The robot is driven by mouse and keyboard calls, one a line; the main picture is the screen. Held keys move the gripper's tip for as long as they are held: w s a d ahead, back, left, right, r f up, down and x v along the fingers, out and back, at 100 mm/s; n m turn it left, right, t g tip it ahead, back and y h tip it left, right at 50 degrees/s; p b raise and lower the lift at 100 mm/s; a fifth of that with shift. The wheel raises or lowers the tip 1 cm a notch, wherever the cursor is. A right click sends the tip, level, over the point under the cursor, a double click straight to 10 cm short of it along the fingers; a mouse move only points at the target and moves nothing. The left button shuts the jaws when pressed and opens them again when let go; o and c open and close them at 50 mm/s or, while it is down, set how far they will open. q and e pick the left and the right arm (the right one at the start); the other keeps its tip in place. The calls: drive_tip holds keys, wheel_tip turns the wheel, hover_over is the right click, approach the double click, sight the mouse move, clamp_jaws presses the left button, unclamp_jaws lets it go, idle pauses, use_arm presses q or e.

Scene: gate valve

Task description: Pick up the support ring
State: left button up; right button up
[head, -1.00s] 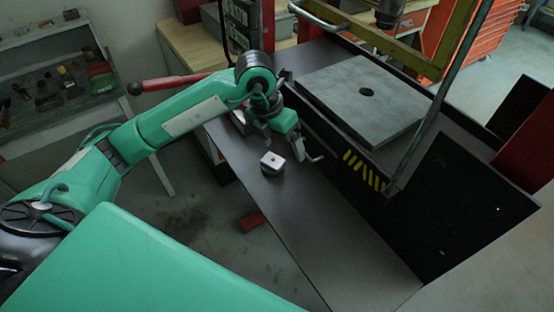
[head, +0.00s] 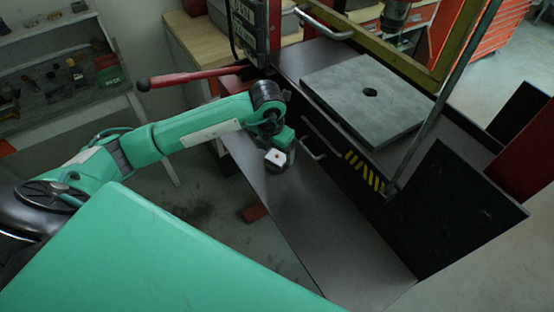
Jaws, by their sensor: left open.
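My right gripper is out of view.
A grey square plate with a round hole (head: 368,95) lies on the machine table above the shelf. A drawer handle (head: 313,140) sticks out close to my left gripper. A red lever (head: 190,78) runs behind my left arm. The shelf's front part is clear.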

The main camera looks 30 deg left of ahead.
sight(276, 156)
use_arm(q)
drive_tip(key=f, duration=0.1)
drive_tip(key=f+p, duration=0.2)
drive_tip(key=shift+w+d, duration=0.15)
drive_tip(key=shift+d, duration=0.1)
drive_tip(key=shift+w+f, duration=0.1)
drive_tip(key=shift+f, duration=0.5)
drive_tip(key=shift+r, duration=0.1)
drive_tip(key=c, duration=1.4)
